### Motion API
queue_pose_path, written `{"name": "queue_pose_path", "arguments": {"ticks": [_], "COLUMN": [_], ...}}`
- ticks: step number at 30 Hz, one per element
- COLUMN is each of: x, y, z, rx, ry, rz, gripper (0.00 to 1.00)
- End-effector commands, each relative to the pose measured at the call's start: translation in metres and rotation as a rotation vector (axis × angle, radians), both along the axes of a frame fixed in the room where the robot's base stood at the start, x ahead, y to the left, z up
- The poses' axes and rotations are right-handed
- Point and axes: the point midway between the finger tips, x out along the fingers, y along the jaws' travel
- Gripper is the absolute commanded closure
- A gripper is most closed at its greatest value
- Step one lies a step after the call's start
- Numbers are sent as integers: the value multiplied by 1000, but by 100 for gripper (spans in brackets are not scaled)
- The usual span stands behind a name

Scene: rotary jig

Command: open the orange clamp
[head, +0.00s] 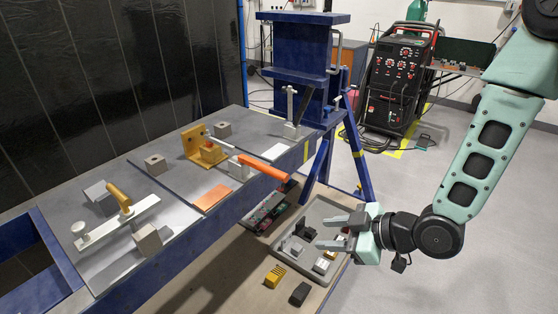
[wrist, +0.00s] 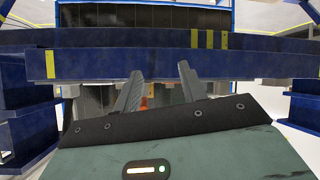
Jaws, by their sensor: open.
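A push-style clamp with a long orange-red handle (head: 263,167) and a metal rod sits on the blue bench. Its handle lies nearly flat and reaches past the bench's front edge. Its rod runs to a yellow-orange bracket (head: 192,146). Another clamp, at the left, has a yellow-orange handle (head: 118,195) standing tilted over a flat metal bar (head: 125,220). My gripper (head: 319,234) is open and empty, to the right of the bench and apart from both clamps. In the wrist view my gripper (wrist: 160,72) faces blue beams, and no clamp can be made out clearly.
The blue bench frame (head: 240,198) edges the work surface. A blue press-like stand (head: 303,60) rises at its far end, with angled legs near my arm. A grey tray (head: 335,272) with small parts lies below my gripper. A welding machine (head: 400,75) stands behind.

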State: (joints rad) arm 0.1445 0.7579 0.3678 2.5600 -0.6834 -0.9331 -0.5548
Motion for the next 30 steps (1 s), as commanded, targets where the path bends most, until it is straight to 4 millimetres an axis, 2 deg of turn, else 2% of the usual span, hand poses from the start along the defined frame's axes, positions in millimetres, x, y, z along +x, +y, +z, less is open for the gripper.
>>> {"name": "queue_pose_path", "arguments": {"ticks": [1, 6, 12, 17, 21, 30], "x": [1, 3, 4, 11, 24, 35], "y": [-3, -13, -26, -20, -3, 4], "z": [12, 44, 64, 66, 64, 61], "rx": [80, 321, 459, 476, 476, 475], "ry": [-35, -192, -288, -306, -306, -308], "rz": [-8, -51, -108, -114, -113, -114], "gripper": [59, 59, 59, 59, 59, 59]}}
